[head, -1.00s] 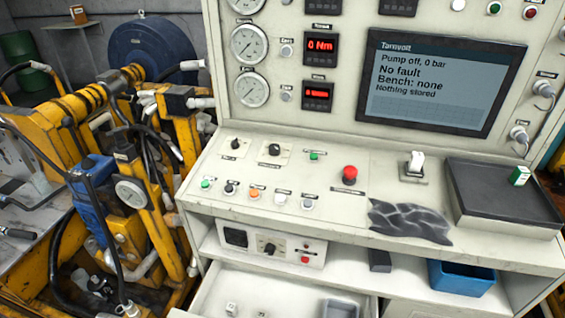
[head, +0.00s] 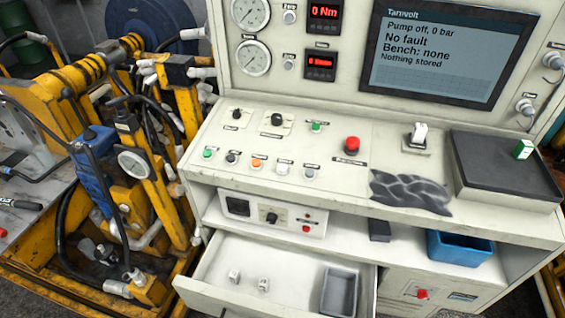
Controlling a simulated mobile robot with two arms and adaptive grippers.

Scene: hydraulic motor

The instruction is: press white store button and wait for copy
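The white button (head: 283,169) is in the lower row of buttons on the cream console desk (head: 300,205), between an orange button (head: 257,163) and a grey-blue one (head: 309,174). Its label is too small to read. The screen (head: 440,55) reads "Pump off, 0 bar", "No fault", "Bench: none" and "Nothing stored". Neither of my grippers is in view.
A red mushroom button (head: 352,145), a white-handled switch (head: 418,134), a crumpled dark cloth (head: 410,192) and a black tray (head: 505,172) are on the desk. An open drawer (head: 215,270) juts out below. Yellow hydraulic machinery (head: 90,75) stands left.

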